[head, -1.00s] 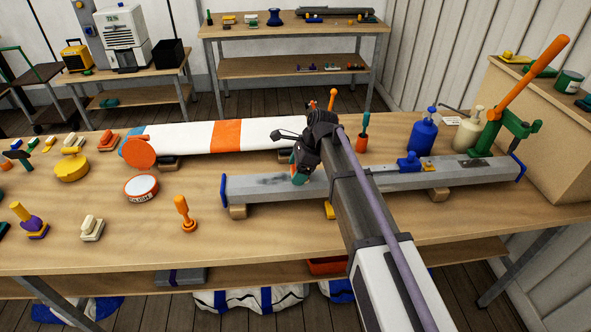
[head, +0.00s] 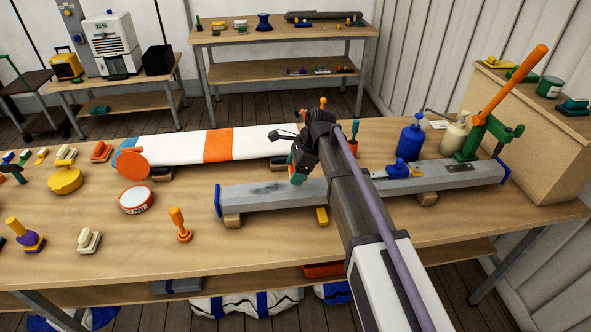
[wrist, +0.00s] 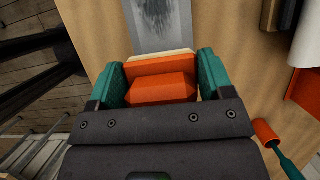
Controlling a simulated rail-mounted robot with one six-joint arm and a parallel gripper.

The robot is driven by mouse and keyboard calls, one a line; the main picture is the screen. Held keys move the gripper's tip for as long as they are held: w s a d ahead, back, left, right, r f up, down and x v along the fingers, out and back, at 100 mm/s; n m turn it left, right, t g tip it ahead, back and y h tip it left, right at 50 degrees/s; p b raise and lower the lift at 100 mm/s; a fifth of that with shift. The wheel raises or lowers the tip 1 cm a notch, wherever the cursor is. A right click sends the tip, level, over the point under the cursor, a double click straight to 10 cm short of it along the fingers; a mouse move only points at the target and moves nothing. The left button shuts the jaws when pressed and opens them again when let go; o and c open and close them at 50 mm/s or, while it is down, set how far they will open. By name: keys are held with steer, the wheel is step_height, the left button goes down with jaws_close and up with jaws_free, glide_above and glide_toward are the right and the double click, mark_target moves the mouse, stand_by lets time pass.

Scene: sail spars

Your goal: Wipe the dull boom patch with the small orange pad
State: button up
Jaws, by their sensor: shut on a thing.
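My gripper (head: 297,172), with teal fingers, is shut on the small orange pad (wrist: 162,88). The pad sits between both fingers in the wrist view, with a pale edge on its far side. The grey boom (head: 330,190) lies on wooden blocks across the bench, and my arm hides its middle. The dull patch (head: 265,188) is a dark smudge on the boom's top, left of my gripper. In the wrist view the streaky patch (wrist: 153,14) lies just ahead of the pad. I cannot tell whether the pad touches the boom.
A white sail-covered spar (head: 190,148) lies behind the left part.

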steer(key=shift+r+p, duration=0.7)
steer(key=shift+r, duration=0.55)
step_height(320, 180, up, 3)
steer(key=p, duration=0.3)
